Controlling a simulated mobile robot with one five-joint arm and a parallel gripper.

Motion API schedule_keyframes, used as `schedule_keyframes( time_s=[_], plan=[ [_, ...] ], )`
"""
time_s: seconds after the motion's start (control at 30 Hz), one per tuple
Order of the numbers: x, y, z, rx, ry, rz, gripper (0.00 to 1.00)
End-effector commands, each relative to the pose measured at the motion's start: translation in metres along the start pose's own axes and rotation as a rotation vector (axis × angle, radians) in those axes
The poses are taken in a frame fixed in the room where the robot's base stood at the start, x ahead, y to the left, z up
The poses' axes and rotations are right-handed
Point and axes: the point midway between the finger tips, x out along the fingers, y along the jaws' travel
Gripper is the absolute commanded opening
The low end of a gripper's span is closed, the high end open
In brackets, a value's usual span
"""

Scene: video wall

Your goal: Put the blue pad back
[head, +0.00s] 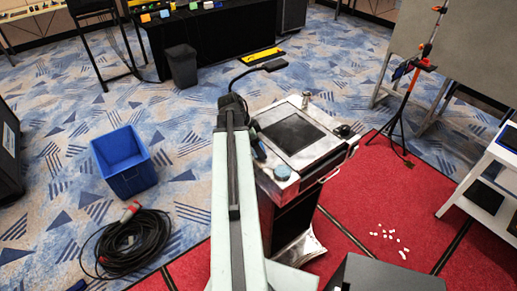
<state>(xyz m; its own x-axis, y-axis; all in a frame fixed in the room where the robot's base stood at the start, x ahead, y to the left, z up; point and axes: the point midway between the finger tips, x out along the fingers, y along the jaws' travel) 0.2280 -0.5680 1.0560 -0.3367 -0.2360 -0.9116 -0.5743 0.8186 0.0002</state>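A small round blue pad (283,172) lies on the near part of the silver top of a cart (318,158), in front of a dark flat panel (292,133). My arm reaches forward from the bottom of the head view, just left of the cart. The dark end of my arm, with my gripper (233,106), is near the cart's far left corner, apart from the blue pad. The fingers cannot be made out, so I cannot tell whether they are open or hold anything.
A blue bin (124,162) and a coiled black cable (130,243) are on the patterned carpet at left. Small white pieces (389,236) lie on the red carpet at right. A red-and-black tripod (409,105) and white shelf (490,180) stand at right.

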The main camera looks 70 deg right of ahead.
Motion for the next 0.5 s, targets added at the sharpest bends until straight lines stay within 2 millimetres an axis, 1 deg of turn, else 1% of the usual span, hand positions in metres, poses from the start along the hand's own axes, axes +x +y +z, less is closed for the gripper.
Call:
schedule_keyframes(
  time_s=[0.13, 0.17, 0.2, 0.23, 0.5],
  plan=[
    [0.0044, 0.0002, 0.0009, 0.001, 0.000, 0.001, 0.35],
    [0.0034, 0.0002, 0.0004, 0.002, 0.000, 0.001, 0.73],
    [0.0028, 0.0002, 0.0001, 0.002, 0.000, 0.001, 0.84],
    [0.0028, 0.0002, 0.0000, 0.002, 0.000, 0.001, 0.89],
    [0.0028, 0.0002, -0.0003, 0.002, 0.000, 0.001, 0.89]
  ],
)
